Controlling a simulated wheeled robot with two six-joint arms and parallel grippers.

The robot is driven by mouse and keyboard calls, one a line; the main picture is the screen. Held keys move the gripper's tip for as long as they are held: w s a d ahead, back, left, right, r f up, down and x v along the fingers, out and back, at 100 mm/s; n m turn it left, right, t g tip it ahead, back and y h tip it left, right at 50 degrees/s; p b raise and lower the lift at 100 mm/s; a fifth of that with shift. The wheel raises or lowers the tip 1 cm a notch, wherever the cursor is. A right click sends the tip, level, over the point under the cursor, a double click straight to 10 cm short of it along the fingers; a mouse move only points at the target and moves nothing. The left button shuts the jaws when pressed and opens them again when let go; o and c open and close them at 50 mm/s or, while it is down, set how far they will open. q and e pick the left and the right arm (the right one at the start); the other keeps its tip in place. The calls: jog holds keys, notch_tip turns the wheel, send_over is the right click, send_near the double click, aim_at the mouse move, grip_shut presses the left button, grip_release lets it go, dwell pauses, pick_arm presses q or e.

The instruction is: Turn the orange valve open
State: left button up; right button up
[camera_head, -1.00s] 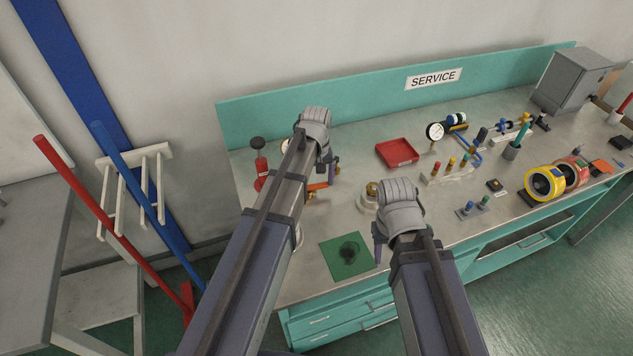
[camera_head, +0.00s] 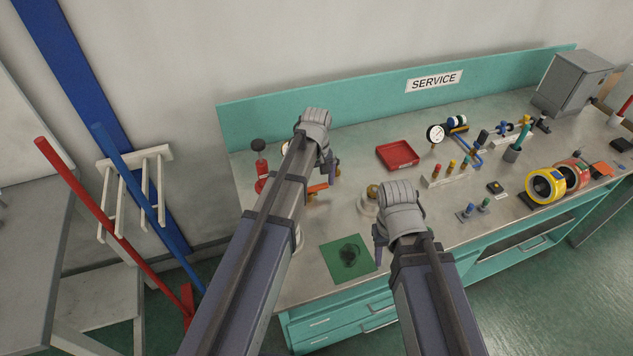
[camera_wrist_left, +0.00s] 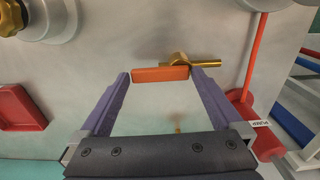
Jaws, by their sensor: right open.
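The orange valve handle (camera_head: 318,187) is at the left end of the bench, partly hidden by my left arm. In the left wrist view the handle (camera_wrist_left: 160,75) lies crosswise between the fingertips, with the brass valve body (camera_wrist_left: 190,62) behind its right end. My left gripper (camera_head: 328,172) is at the handle, its fingers (camera_wrist_left: 162,76) wide apart, one at each end of the bar. I cannot tell whether they press on it. My right gripper (camera_head: 381,246) is open above the bench front, right of the green mat (camera_head: 335,262); its fingertips are mostly hidden.
A red pump (camera_head: 261,175) stands left of the valve. A brass-topped round fitting (camera_head: 368,205) stands between my arms. A red tray (camera_head: 398,154) and a gauge (camera_head: 435,133) are farther right. The bench top between valve and tray is clear.

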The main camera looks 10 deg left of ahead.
aim_at(317, 187)
jog(key=shift+r, duration=0.1)
pick_arm(q)
notch_tip(317, 187, up, 8)
jog(key=p, duration=0.8)
pick_arm(e)
notch_tip(317, 187, up, 8)
pick_arm(q)
jog(key=shift+f, duration=0.15)
pick_arm(e)
jog(key=shift+f, duration=0.2)
pick_arm(q)
jog(key=s+d+m, duration=0.5)
jog(key=s, duration=0.4)
jog(key=s+d+m+y, duration=0.1)
jog(key=s+d+m, duration=0.4)
jog(key=s, duration=0.5)
jog(key=shift+s+d+m, duration=0.3)
jog(key=shift+d+m, duration=0.1)
